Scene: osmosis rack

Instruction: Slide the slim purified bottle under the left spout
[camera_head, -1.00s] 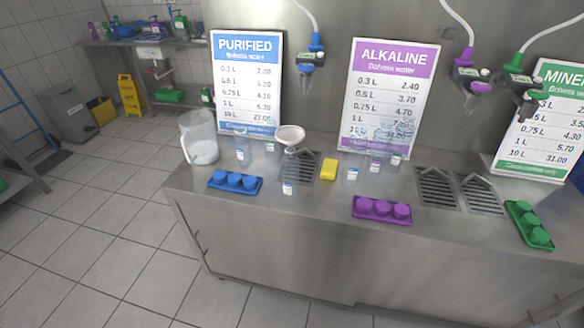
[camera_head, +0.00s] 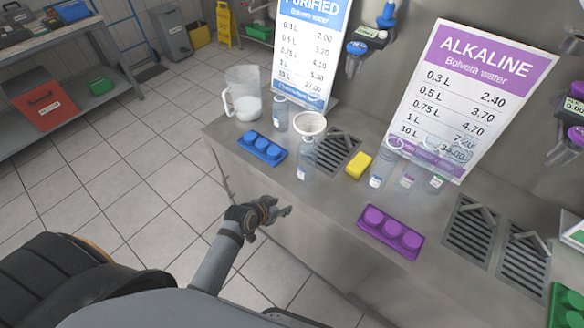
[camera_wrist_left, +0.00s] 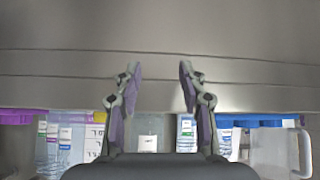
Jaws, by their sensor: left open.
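A clear bottle (camera_head: 304,160) with a small white label stands near the counter's front edge, just in front of the white funnel (camera_head: 311,123). Another clear bottle (camera_head: 281,114) with a blue label stands behind the blue tray. I cannot tell for sure which is the slim purified one. The left spout (camera_head: 357,50), with blue parts, hangs beside the purified sign above a drain grate (camera_head: 340,152). My left gripper (camera_head: 282,208) is open and empty, in front of the counter and apart from the bottles. In the left wrist view, a labelled bottle (camera_wrist_left: 148,143) shows beyond the open fingers (camera_wrist_left: 160,68).
A blue cap tray (camera_head: 262,149) and a pitcher (camera_head: 243,94) stand left of the bottles. A yellow sponge (camera_head: 358,165), several more bottles (camera_head: 408,177) and a purple cap tray (camera_head: 390,232) are to the right.

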